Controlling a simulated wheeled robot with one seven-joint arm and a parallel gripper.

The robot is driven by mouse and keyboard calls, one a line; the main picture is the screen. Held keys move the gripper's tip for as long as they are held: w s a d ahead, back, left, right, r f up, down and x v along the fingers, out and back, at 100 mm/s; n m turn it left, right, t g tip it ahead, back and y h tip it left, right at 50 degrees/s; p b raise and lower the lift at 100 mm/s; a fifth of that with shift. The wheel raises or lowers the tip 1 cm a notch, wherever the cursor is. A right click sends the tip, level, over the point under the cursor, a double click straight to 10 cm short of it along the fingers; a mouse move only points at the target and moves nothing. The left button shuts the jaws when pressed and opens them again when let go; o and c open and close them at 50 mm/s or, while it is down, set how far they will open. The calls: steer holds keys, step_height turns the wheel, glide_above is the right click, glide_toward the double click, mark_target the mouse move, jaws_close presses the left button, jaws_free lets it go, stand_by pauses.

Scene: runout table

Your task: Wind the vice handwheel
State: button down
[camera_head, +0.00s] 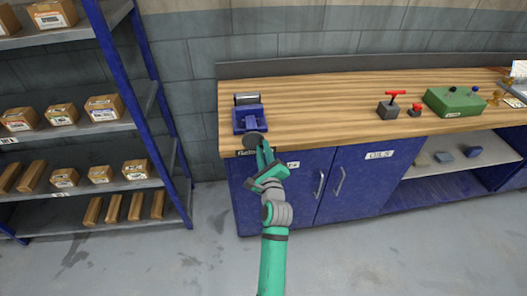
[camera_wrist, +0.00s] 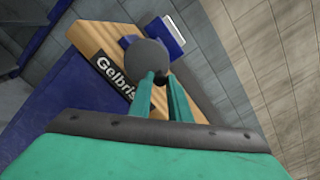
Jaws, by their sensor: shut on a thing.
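The blue vice (camera_head: 249,115) stands on the left end of the wooden bench, near its front edge. Its grey round handwheel (camera_head: 255,139) faces out over the front edge. My gripper (camera_head: 264,152) reaches up to the handwheel from the front and is shut on it. In the wrist view the grey handwheel (camera_wrist: 145,62) lies at the tips of my green gripper fingers (camera_wrist: 160,80). Part of the blue vice (camera_wrist: 163,35) shows behind it. The exact spot where the fingers grip the wheel is partly hidden.
The wooden bench top (camera_head: 330,100) is clear right of the vice up to a grey block with a red handle (camera_head: 391,106), a small red-topped item (camera_head: 414,110) and a green box (camera_head: 455,101). Blue cabinet doors (camera_head: 350,180) are below. A blue shelf rack with boxes (camera_head: 60,130) stands left.

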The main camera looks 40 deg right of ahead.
steer(key=shift+w+a+r+n, duration=0.1)
steer(key=shift+r+n, duration=0.1)
steer(key=shift+n, duration=0.65)
steer(key=shift+a+r+n, duration=0.1)
steer(key=shift+r+n, duration=0.1)
steer(key=shift+n, duration=0.65)
steer(key=shift+r+n, duration=0.2)
steer(key=shift+n, duration=0.7)
steer(key=shift+w+a+r+n, duration=0.15)
steer(key=shift+a+n, duration=0.05)
steer(key=shift+n, duration=0.6)
steer(key=shift+w+a+r+n, duration=0.1)
steer(key=shift+a+n, duration=0.05)
steer(key=shift+n, duration=0.7)
steer(key=shift+w+a+r+n, duration=0.1)
steer(key=shift+a+n, duration=0.05)
steer(key=shift+n, duration=0.7)
